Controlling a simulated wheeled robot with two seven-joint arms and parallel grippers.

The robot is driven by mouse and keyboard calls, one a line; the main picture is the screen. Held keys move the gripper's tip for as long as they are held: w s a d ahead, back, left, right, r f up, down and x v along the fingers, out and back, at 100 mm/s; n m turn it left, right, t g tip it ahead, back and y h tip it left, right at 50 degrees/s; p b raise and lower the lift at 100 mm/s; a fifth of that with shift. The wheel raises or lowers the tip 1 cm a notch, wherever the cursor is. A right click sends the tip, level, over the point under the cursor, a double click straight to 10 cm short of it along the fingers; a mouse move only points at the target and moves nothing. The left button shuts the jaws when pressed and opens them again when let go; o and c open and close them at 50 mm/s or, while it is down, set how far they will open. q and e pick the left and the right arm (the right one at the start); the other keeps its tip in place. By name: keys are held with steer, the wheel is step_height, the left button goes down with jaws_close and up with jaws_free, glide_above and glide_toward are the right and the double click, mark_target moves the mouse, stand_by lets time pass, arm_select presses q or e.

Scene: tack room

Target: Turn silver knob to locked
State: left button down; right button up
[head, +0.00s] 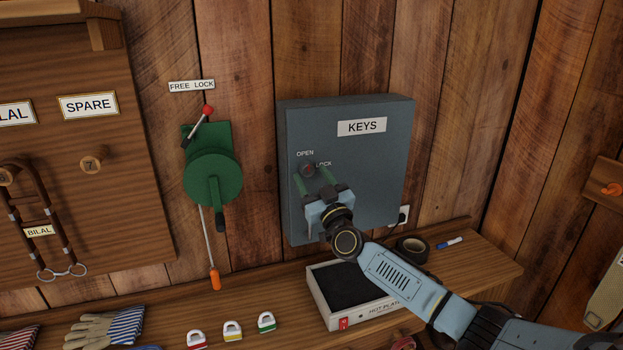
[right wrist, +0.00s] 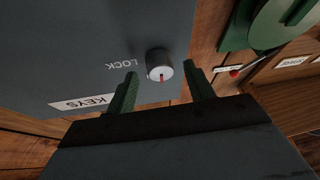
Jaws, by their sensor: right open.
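The wrist view shows gaps between the fingers and the knob. My left gripper is not in view.
A green winch (head: 213,178) with a red-tipped lever hangs left of the cabinet. Below are a bench (head: 270,290), a hot-plate box (head: 325,308), a roll of black tape (head: 411,249) and several coloured padlocks (head: 233,330). The wall between winch and cabinet is clear.

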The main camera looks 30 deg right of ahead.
steer(key=shift+w+r, duration=0.25)
steer(key=shift+w, duration=0.25)
steer(key=c, duration=1)
steer(key=shift+o, duration=0.2)
